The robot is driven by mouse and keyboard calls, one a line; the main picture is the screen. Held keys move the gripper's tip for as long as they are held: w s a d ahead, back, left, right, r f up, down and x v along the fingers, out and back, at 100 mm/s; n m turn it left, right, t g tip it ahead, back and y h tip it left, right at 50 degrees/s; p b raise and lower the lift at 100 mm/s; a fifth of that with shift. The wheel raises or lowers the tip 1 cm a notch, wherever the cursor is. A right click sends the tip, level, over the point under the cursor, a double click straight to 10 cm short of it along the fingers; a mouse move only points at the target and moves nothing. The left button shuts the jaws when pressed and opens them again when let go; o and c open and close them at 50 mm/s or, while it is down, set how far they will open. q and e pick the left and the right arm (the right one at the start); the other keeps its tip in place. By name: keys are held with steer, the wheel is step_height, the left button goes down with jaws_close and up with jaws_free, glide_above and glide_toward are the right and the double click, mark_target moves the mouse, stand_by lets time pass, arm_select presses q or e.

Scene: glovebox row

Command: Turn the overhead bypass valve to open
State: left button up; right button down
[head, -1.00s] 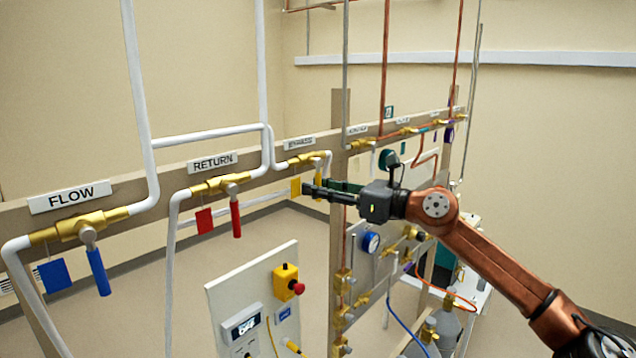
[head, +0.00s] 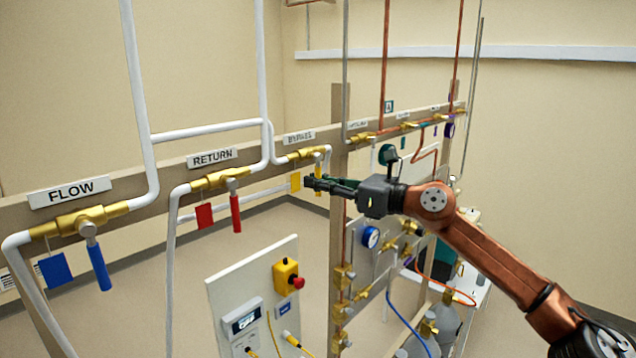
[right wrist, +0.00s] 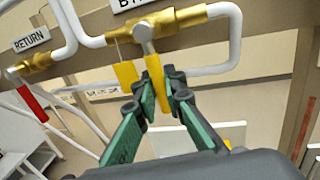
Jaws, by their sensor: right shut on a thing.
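The bypass valve is a brass body (head: 300,155) on the white pipe under the "BYPASS" label. It also shows at the top of the right wrist view (right wrist: 160,24). Its yellow lever (right wrist: 154,72) hangs down from the grey stem, across the pipe run. My right gripper (right wrist: 160,100) has a green-padded finger on each side of the lever's lower part and is shut on it. A yellow tag (head: 295,181) hangs just left of the lever. My left gripper is out of view.
The return valve (head: 220,180) with a red lever and the flow valve (head: 82,222) with a blue lever sit to the left on the same beam. A wooden post (head: 338,240) stands close right of the gripper. A control panel (head: 250,285) stands below.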

steer(key=shift+w+d, duration=0.1)
stand_by(0.4)
steer(key=shift+w+d+r+n+h+p, duration=0.25)
steer(key=shift+w+d+n+p, duration=0.1)
steer(key=shift+n, duration=0.7)
steer(key=shift+w+d+r+n+h+p, duration=0.15)
steer(key=shift+w+d+n+p, duration=0.25)
steer(key=shift+n, duration=0.7)
steer(key=shift+w+d+r+n+h+p, duration=0.15)
steer(key=shift+w+d+n+h+p, duration=0.2)
steer(key=shift+n, duration=0.7)
steer(key=c, duration=2)
jaws_free()
